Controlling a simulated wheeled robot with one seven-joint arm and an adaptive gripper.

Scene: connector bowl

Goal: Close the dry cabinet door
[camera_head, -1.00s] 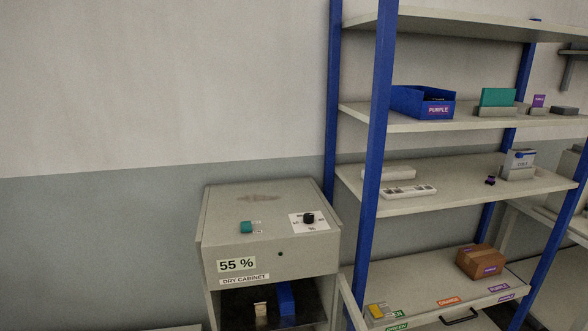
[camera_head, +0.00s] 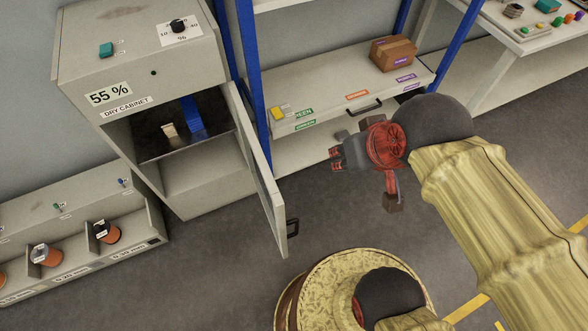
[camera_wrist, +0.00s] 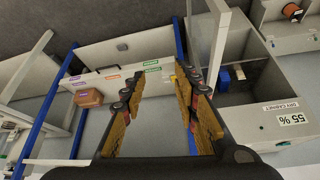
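The dry cabinet (camera_head: 140,55) stands at the upper left of the head view, its front compartment open. Its door (camera_head: 258,170) is hinged on the cabinet's right side and swung well out toward the camera. A dark handle (camera_head: 292,228) sits near the door's free edge. My gripper (camera_head: 365,180) is to the right of the door, apart from it and higher in the picture than the handle. In the wrist view my gripper (camera_wrist: 160,92) has its two fingers spread with nothing between them. The cabinet (camera_wrist: 275,120) shows there at the right.
A blue-post shelf (camera_head: 335,90) with a brown box (camera_head: 393,53) stands right of the cabinet, behind my gripper. A low rack of spools (camera_head: 85,235) is at the left. Bare floor (camera_head: 220,270) lies before the cabinet.

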